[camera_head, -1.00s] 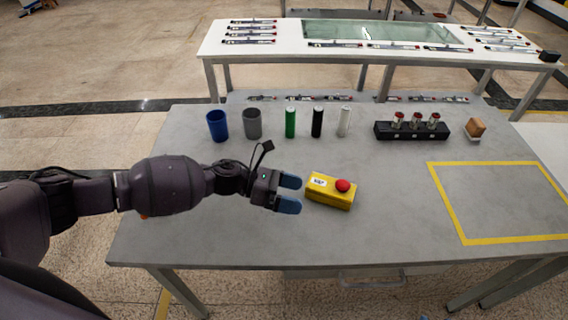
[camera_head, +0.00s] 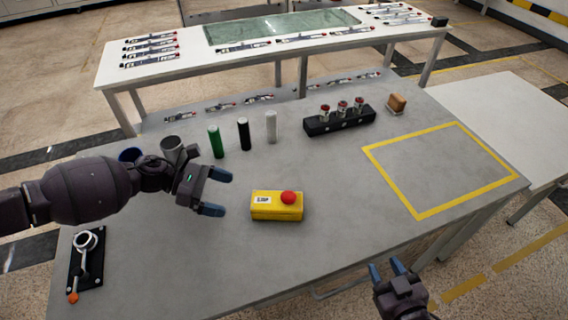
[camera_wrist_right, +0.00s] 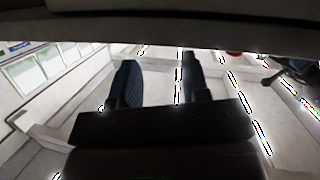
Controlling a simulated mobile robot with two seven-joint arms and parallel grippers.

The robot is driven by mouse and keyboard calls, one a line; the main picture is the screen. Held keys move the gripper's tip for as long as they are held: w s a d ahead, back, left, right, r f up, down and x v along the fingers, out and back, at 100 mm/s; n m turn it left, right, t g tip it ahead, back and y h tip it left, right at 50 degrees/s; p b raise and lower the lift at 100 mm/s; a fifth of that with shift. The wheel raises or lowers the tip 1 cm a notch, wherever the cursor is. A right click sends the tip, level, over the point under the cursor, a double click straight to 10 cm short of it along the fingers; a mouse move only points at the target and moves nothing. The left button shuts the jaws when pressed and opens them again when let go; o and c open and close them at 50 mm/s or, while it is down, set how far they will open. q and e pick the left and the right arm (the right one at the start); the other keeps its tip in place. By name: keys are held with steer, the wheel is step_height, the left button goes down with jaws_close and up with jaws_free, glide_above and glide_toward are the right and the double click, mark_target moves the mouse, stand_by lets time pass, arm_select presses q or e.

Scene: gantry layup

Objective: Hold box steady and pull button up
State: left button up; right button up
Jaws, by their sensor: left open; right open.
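A yellow box (camera_head: 276,206) with a white label and a red mushroom button (camera_head: 289,197) on top sits on the grey table, left of the table's middle. My left gripper (camera_head: 220,192) is open and empty, just left of the box, with its fingers pointing toward it and a gap between. My right gripper (camera_head: 387,270) is open and empty beyond the table's front edge, to the right of and nearer than the box. Its two dark fingers also show in the right wrist view (camera_wrist_right: 160,85), with nothing between them.
Blue (camera_head: 130,155) and grey (camera_head: 172,148) cups and green (camera_head: 216,142), black (camera_head: 244,134) and white (camera_head: 271,127) cylinders stand behind the box. A black holder (camera_head: 340,121) and a brown block (camera_head: 397,102) stand further right. A lever device (camera_head: 87,258) lies at left. The yellow-taped area (camera_head: 440,170) is empty.

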mark_target(263, 204)
steer(key=w+a+r+n+y, duration=0.2)
steer(key=a+r+n+y, duration=0.6)
steer(key=n, duration=0.2)
steer(key=w+a+r+n+y, duration=0.3)
steer(key=a+r+n+y, duration=0.5)
steer(key=a+n, duration=0.1)
steer(key=s+a+n+g+h, duration=0.1)
steer(key=a+n+g, duration=0.3)
steer(key=n+g, duration=0.5)
steer(key=s+a+r+n+g+h, duration=0.15)
steer(key=a+n+g, duration=0.35)
steer(key=n, duration=0.8)
steer(key=s+a+n+g+h, duration=0.1)
steer(key=a+n+g, duration=0.2)
steer(key=n+g, duration=0.65)
arm_select(q)
steer(key=shift+d, duration=0.15)
steer(key=x, duration=1)
steer(key=shift+d+f, duration=0.2)
arm_select(e)
steer(key=w+d+n+t+h, duration=0.4)
steer(key=w+n+h, duration=0.3)
steer(key=w+d+f+n+t+h, duration=0.1)
steer(key=w+d+n+t+h, duration=0.3)
steer(key=w+n+h, duration=0.3)
steer(key=shift+w+d+f+t, duration=0.15)
steer(key=shift+w+d+t, duration=0.3)
steer(key=shift+w, duration=0.3)
